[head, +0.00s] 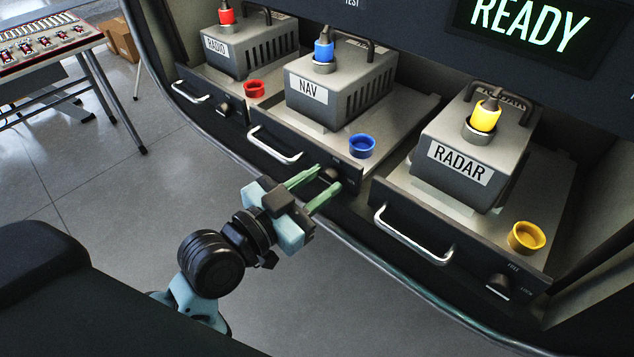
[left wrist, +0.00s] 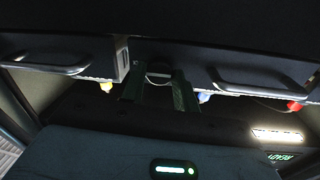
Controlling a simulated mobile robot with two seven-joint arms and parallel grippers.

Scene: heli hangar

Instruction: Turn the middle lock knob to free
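The middle lock knob (head: 329,174) is a small dark knob on the front of the NAV drawer (head: 306,147), right of its handle. My left gripper (head: 328,178) is at this knob, its two green fingers apart, one on each side of it. In the left wrist view the fingers (left wrist: 159,78) point at the drawer front, and a dark part with a pale edge shows between their tips. I cannot tell whether they touch the knob. The knob's pointer and most of its labels are hidden or too small to read. My right gripper is not in view.
The RADAR drawer (head: 396,238) with its handle (head: 412,238) and knob (head: 498,286) lies to the right. The RADIO drawer (head: 205,98) lies to the left. The NAV handle (head: 275,147) sticks out close to my gripper. Open floor lies in front.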

